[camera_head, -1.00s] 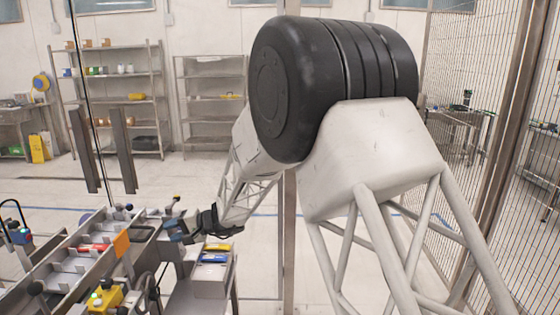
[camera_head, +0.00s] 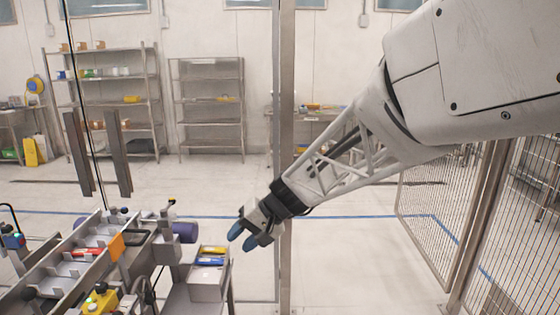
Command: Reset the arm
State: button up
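My gripper (camera_head: 243,235) is at the end of my arm, which reaches in from the upper right. It has blue fingertips that point down and to the left. It hangs in the air just right of the grey bin, apart from it, and nothing shows between the fingertips. They look spread apart with a gap between them.
A grey bin (camera_head: 208,285) holds yellow and blue items. A metal conveyor with dividers (camera_head: 65,265) carries a red item (camera_head: 88,252). A metal post (camera_head: 285,130) stands behind my gripper. Mesh fencing (camera_head: 440,225) is at right. The floor beyond is clear.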

jog(key=s+d+m+t+h, duration=0.1)
jog(key=s+d+t+h, duration=0.2)
jog(key=s+d+h, duration=0.6)
jog(key=s+d, duration=1.6)
jog(key=d, duration=0.2)
jog(key=shift+d+r+m, duration=0.15)
jog(key=shift+r+m, duration=0.05)
jog(key=shift+m, duration=0.2)
